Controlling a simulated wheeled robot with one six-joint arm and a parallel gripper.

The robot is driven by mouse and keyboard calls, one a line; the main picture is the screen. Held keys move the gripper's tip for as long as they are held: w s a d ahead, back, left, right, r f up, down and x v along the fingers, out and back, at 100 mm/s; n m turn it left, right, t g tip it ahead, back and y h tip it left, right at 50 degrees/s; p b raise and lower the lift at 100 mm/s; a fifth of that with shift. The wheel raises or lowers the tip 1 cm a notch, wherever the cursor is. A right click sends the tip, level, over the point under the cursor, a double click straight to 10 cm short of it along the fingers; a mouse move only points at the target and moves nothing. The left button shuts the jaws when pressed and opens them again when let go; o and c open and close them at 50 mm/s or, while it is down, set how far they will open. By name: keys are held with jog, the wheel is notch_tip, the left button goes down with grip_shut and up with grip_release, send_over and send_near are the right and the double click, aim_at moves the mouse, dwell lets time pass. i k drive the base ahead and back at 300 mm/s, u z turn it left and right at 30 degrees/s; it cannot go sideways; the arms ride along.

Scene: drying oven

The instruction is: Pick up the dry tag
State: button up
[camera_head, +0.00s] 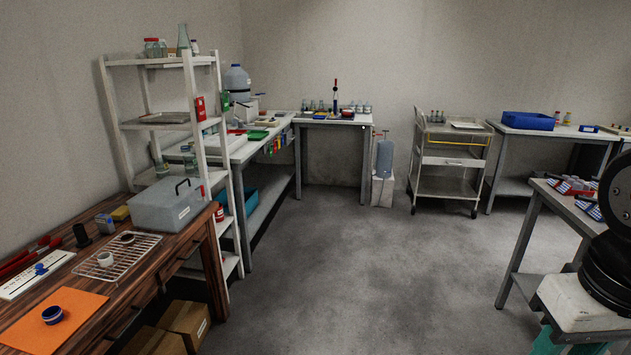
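My gripper is not in view.
A wooden table (150,268) at the left bears a lidded grey box (168,205), a wire rack (117,255) and an orange mat (55,318). A wheeled cart (448,165) stands at the back. The middle floor (350,260) is clear. Dark rounded parts fill the right edge.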

aim_at(226, 103)
jog(key=z, duration=0.1)
jog(key=i, duration=1.9)
jog(key=u, duration=0.65)
jog(key=i, duration=1.85)
jog(key=u, duration=1)
jog(key=i, duration=0.3)
